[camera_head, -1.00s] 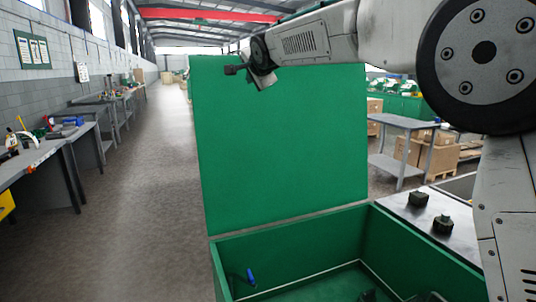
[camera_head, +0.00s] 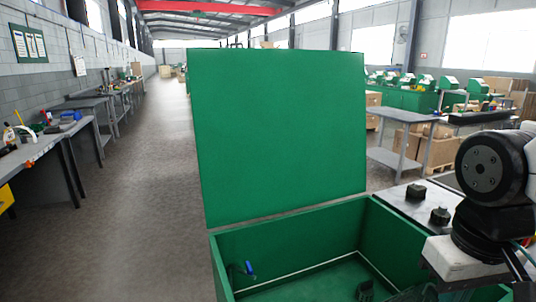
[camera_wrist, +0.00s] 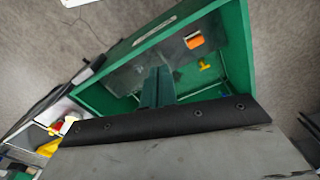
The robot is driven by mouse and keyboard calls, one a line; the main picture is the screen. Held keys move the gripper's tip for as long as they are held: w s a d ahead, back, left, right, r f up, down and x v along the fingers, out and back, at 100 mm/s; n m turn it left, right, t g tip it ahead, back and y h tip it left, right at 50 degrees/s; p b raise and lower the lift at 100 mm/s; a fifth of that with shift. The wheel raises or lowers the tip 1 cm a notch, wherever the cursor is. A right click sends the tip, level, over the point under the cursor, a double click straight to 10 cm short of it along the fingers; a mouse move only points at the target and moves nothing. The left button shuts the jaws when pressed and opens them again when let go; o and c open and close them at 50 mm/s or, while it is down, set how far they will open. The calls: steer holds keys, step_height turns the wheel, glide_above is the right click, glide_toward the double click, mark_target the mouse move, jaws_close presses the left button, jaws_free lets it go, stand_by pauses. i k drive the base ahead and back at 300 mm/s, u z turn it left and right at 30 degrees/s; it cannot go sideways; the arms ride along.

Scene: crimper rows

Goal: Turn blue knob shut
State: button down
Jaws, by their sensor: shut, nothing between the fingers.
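The blue knob (camera_head: 249,268) is a small blue handle low on the inside of the green box (camera_head: 290,238), near its left wall in the head view. It looks tilted, and its exact setting is too small to tell. In the wrist view I cannot make out the blue knob for certain. My gripper (camera_wrist: 157,88) shows in the wrist view as two dark fingers close together, shut and empty, in front of the open box.
A tall green lid (camera_head: 280,135) stands upright behind the box. A yellow handle (camera_wrist: 204,63) and an orange part (camera_wrist: 194,41) show inside the box. Two black knobs (camera_head: 439,215) stand on the grey surface at right. The aisle at left is clear.

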mark_target(250, 270)
steer(key=k, duration=1)
steer(key=u, duration=1.45)
steer(key=i, duration=5.3)
steer(key=z, duration=3.65)
